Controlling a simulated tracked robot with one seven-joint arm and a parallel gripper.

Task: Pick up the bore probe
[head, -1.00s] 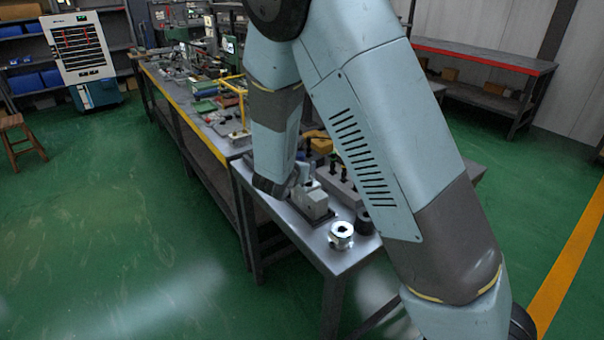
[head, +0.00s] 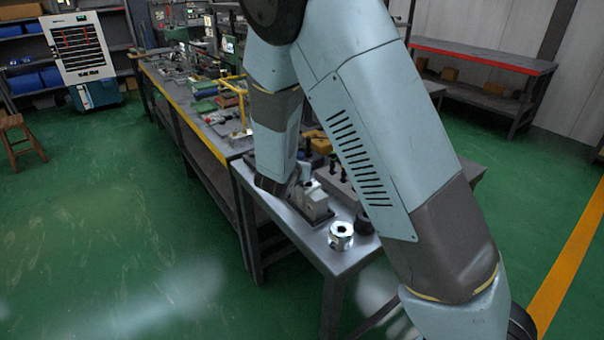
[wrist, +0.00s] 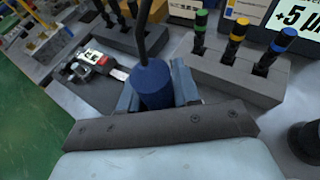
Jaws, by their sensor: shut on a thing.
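The bore probe (wrist: 152,88) shows in the wrist view as a blue cylinder with a dark stem or cable rising from its top. It stands between the two jaws of my gripper (wrist: 156,93), which are shut on it. Its lower end is hidden behind the gripper body. In the head view my gripper (head: 299,182) is low over the near bench, just behind a grey block, and the probe cannot be made out there.
A grey rack (wrist: 225,79) holds upright handles with green, yellow and blue bands. Behind it stands a display (wrist: 289,20). A small device (wrist: 94,62) lies on a dark plate. A shiny metal part (head: 341,236) and a dark cylinder (head: 363,222) stand near the bench's front corner.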

